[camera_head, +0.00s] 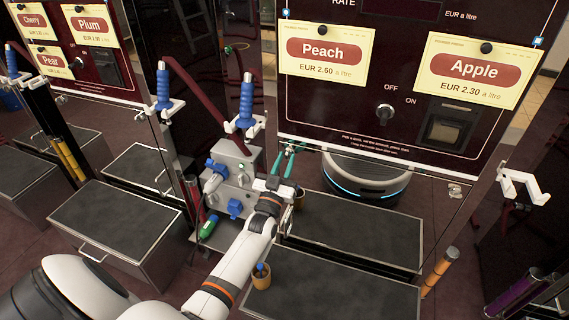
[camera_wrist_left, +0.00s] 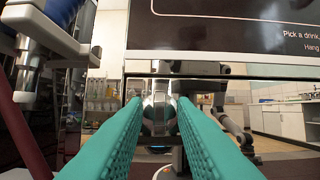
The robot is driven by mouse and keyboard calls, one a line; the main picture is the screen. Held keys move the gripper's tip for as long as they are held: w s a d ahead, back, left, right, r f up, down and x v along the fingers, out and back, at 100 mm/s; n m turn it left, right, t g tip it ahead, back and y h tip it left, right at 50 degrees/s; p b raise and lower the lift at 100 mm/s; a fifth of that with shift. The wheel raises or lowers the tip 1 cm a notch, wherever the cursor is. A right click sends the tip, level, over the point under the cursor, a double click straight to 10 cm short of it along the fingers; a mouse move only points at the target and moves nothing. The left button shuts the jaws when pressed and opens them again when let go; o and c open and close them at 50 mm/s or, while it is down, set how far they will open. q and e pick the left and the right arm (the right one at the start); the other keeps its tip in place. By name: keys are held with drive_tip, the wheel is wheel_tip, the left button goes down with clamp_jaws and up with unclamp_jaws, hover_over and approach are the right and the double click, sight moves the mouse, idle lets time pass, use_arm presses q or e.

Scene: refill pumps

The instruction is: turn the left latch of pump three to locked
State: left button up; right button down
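My left gripper (camera_head: 283,162) has two teal fingers held apart, at the lower left corner of the Peach and Apple pump's dark panel (camera_head: 330,115). In the left wrist view the open fingers (camera_wrist_left: 150,115) point forward, with a rounded silver-grey thing (camera_wrist_left: 158,108) showing between them, below the panel edge. I cannot tell whether it is the latch or something behind, or whether anything is touched. The left latch is not clearly seen in the head view. A small silver fitting (camera_head: 455,190) shows at the panel's lower right. No pump number is readable. My right gripper is out of view.
A grey box with blue knobs (camera_head: 232,172) stands just left of my gripper. A blue-handled nozzle (camera_head: 246,105) hangs above it. A round machine with a blue light (camera_head: 368,180) is behind the panel.

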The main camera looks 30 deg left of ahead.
use_arm(q)
drive_tip(key=shift+o, duration=0.2)
drive_tip(key=shift+s+f, duration=0.1)
